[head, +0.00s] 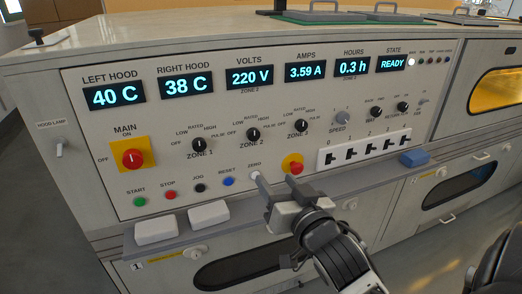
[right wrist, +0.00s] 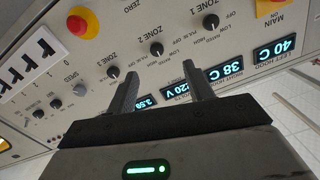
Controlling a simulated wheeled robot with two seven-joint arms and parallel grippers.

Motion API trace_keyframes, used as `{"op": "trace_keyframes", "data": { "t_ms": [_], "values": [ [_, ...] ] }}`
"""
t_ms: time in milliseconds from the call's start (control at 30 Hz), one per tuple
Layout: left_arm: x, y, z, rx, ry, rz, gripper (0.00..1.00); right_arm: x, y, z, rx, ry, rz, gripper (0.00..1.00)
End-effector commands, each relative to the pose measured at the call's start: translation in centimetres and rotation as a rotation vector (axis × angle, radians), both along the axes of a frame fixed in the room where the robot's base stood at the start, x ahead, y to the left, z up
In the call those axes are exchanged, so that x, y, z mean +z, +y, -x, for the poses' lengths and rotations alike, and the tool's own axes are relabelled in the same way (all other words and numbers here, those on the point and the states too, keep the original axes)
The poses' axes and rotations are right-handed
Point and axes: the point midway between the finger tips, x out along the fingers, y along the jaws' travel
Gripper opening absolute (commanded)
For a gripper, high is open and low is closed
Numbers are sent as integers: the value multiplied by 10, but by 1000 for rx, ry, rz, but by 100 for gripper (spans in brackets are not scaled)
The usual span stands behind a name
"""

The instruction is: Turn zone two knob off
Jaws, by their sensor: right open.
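The zone two knob (head: 254,134) is a small black round knob on the white panel, in the middle of the row of three zone knobs. Its label marks run OFF, LOW, RATED, HIGH, PULSE; its exact setting is too small to tell. The zone two knob also shows in the right wrist view (right wrist: 156,48), upside down, beyond the gap between my fingertips. My right gripper (head: 277,181) is open and empty, below and right of the knob in the head view, in front of the panel. It also shows in the right wrist view (right wrist: 160,72). No finger touches the knob.
The zone one knob (head: 198,145) and zone three knob (head: 301,126) flank it. A red mushroom button (head: 293,165) is close by my gripper. A row of small buttons, a grey ledge (head: 243,205) and black slide switches (head: 347,152) lie around it.

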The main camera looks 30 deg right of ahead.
Motion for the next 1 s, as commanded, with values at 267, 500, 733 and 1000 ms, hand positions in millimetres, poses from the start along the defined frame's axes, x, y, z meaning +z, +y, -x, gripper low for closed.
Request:
{"op": "trace_keyframes", "data": {
  "t_ms": [267, 500, 733, 1000],
  "values": [
    [1, 0, -1, 2, -2, 7, 0, 19, -21, -29, -42, -59, -21, 52],
    [2, 0, 0, 2, 1, 7, 0, 18, -34, -81, -42, -57, -21, 52],
    [2, 0, 0, 3, 2, 6, 0, 17, -44, -125, -42, -56, -21, 52],
    [1, 1, 0, 3, 2, 6, 0, 16, -50, -150, -41, -53, -22, 52]
  ]
}}
